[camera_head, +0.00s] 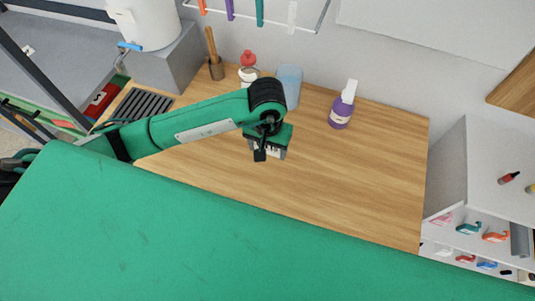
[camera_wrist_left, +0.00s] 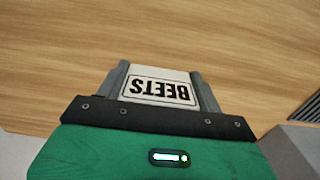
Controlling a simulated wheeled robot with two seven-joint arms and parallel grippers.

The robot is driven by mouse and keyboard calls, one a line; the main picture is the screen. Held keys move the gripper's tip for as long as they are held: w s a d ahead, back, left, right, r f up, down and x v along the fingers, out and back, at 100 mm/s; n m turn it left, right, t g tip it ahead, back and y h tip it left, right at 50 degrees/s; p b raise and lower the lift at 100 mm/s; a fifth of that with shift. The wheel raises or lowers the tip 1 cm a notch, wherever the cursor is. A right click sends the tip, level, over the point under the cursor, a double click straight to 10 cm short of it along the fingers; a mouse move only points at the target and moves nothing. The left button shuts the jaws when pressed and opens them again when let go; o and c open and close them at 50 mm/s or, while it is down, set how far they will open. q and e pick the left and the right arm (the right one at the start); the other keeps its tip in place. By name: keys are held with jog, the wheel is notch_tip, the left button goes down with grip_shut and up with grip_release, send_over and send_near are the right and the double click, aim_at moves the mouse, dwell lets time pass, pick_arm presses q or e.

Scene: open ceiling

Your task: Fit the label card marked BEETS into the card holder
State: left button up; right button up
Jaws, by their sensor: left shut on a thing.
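The label card marked BEETS (camera_wrist_left: 160,90) is white with black letters in a black frame. In the left wrist view it reads upside down. My left gripper (camera_wrist_left: 161,70) is shut on it, one grey finger at each side. In the head view my left gripper (camera_head: 267,153) hangs over the middle back of the wooden counter, and a pale bit of the card shows by its fingers. I cannot make out a card holder in either view. My right gripper is not in view.
A dark slotted grate (camera_head: 140,105) lies at left. A white shelf (camera_head: 485,165) stands right.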

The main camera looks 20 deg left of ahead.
aim_at(268, 164)
pick_arm(q)
notch_tip(268, 164, down, 5)
jog(key=shift+f+p, duration=0.2)
jog(key=shift+p, duration=0.45)
jog(key=shift+f, duration=0.4)
jog(key=shift+f, duration=0.2)
jog(key=o, duration=0.9)
jog(key=shift+o, duration=0.2)
jog(key=shift+r, duration=0.15)
